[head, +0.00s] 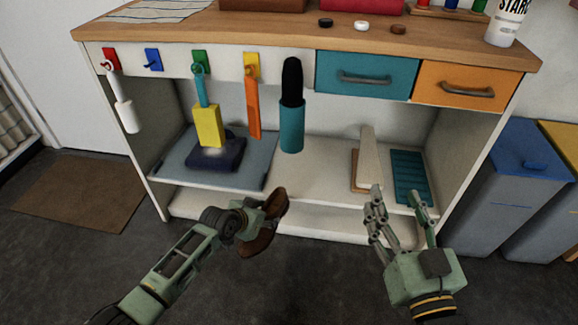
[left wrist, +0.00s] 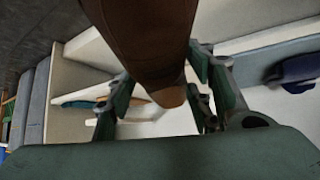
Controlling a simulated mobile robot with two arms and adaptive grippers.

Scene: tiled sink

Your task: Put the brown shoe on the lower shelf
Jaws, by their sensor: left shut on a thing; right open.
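The brown shoe (head: 268,228) is held in my left gripper (head: 258,215), in front of the shelf unit. In the left wrist view the shoe (left wrist: 150,45) fills the top middle, between the two fingers (left wrist: 165,95). The lower shelf (head: 310,218) is the white board near the floor, and its visible part looks bare. The shoe and left gripper hide part of its front edge. My right gripper (head: 405,215) is open and empty, in front of the right part of the shelves.
Tools hang from coloured hooks. A brown doormat (head: 80,190) lies at the left.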

